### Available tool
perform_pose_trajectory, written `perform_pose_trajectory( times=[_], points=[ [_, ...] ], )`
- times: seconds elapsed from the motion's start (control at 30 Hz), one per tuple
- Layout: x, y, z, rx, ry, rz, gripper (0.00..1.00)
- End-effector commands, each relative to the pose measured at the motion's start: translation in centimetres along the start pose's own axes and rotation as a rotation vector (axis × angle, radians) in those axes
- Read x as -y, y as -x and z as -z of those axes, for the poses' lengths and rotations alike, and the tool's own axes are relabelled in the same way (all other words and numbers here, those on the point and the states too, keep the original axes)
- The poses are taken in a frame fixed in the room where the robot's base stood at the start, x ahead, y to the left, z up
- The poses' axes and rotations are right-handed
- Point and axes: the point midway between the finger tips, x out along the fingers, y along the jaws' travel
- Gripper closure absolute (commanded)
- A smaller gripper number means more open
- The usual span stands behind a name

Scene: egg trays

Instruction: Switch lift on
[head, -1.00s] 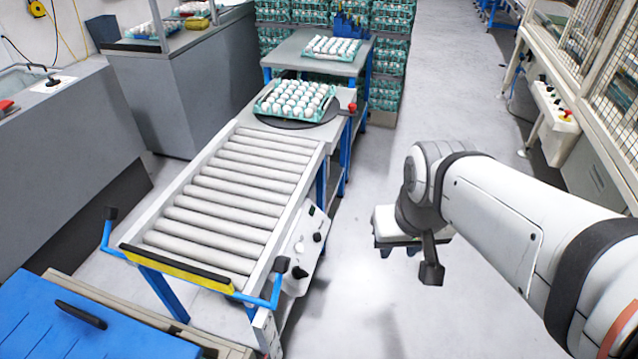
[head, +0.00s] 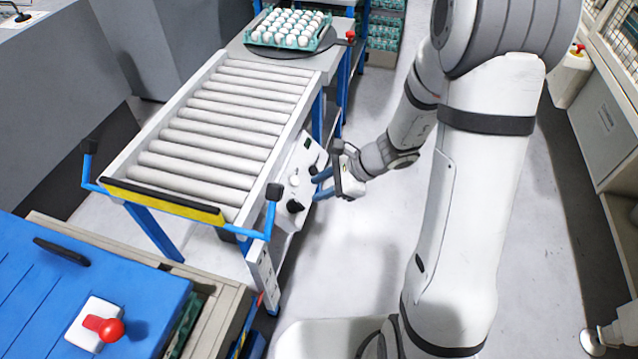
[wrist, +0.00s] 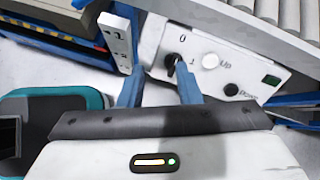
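The lift's control panel (head: 300,165) is a white plate on the right side of the roller conveyor. In the wrist view the panel (wrist: 225,40) carries a black rotary switch (wrist: 171,62) marked 0 and 1, a white Up button (wrist: 210,60), a black Down button (wrist: 231,89) and a small green display (wrist: 271,80). The switch is partly hidden by a finger, and I cannot tell its exact setting. My gripper (wrist: 158,68) has its blue fingers apart with nothing held, tips close to the switch. In the head view my gripper (head: 320,186) is just right of the panel.
The roller conveyor (head: 121,178) has a yellow front edge and blue handles. An egg tray (head: 270,40) sits beyond its rollers. A blue surface (head: 60,270) with a red button (head: 110,329) is at lower left. Clear floor (head: 345,250) lies right of the conveyor.

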Motion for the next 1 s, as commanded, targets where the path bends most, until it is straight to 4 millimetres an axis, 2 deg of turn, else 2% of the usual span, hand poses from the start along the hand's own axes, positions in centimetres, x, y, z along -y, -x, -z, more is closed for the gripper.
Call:
perform_pose_trajectory(
  times=[0.03,0.1,0.2,0.3,0.47,0.8,1.0],
  points=[
    [0.2,-1.9,2.0,0.01,-0.097,0.02,0.69],
    [0.7,-3.4,3.6,0.018,-0.208,0.052,0.69],
    [1.1,-4.8,5.3,0.023,-0.316,0.085,0.69],
    [1.4,-5.5,6.2,0.025,-0.374,0.103,0.69],
    [1.5,-6.6,6.6,0.026,-0.393,0.11,0.69],
    [2.0,-11.4,6.7,0.026,-0.387,0.11,0.69],
    [2.3,-13.6,6.6,0.026,-0.388,0.111,0.69]
  ],
)
